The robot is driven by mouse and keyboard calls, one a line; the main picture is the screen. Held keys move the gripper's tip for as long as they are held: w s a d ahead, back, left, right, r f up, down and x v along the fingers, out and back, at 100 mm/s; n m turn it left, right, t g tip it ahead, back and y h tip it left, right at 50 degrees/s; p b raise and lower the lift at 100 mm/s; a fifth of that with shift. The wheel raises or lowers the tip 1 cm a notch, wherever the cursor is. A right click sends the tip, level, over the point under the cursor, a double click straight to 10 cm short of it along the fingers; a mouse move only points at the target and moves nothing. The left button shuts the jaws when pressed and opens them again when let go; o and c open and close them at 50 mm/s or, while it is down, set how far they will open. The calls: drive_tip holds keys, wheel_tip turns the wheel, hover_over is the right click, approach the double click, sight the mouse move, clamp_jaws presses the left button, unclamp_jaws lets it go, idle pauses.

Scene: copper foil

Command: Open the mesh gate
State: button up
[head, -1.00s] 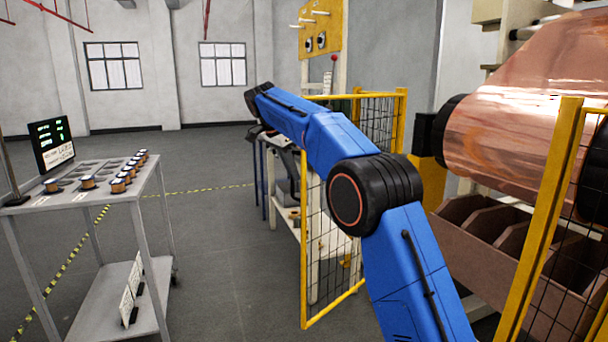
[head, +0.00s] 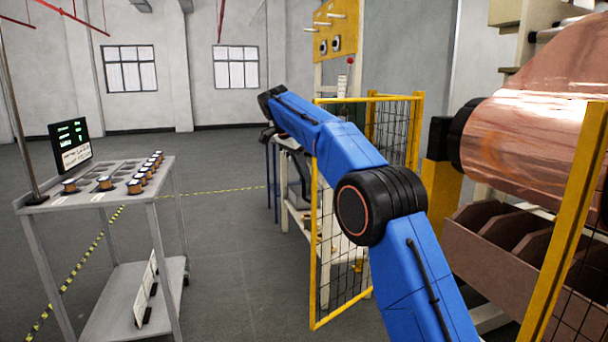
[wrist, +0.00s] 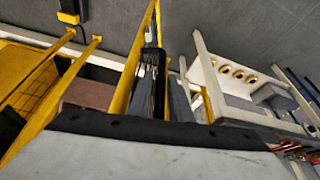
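The mesh gate (head: 315,245) has a yellow frame with dark wire mesh. In the head view it stands swung out at an angle from the fence, with a wide gap between it and the yellow post on the right. My blue arm crosses in front of its upper part and hides some of it. My gripper (head: 268,132) is small and dark at the arm's far end, beyond the gate's left edge. In the wrist view a yellow bar (wrist: 136,65), likely the gate's frame, runs close to dark finger-like parts. Whether the fingers are open or shut is unclear.
A yellow post (head: 570,220) stands at the right, before a large copper foil roll (head: 530,135) and brown bins (head: 500,260). A grey cart (head: 110,200) with spools stands at the left. A white workbench (head: 297,215) is behind the gate. Open floor lies between cart and gate.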

drive_tip(key=v, duration=0.7)
drive_tip(key=shift+r, duration=0.2)
idle(0.5)
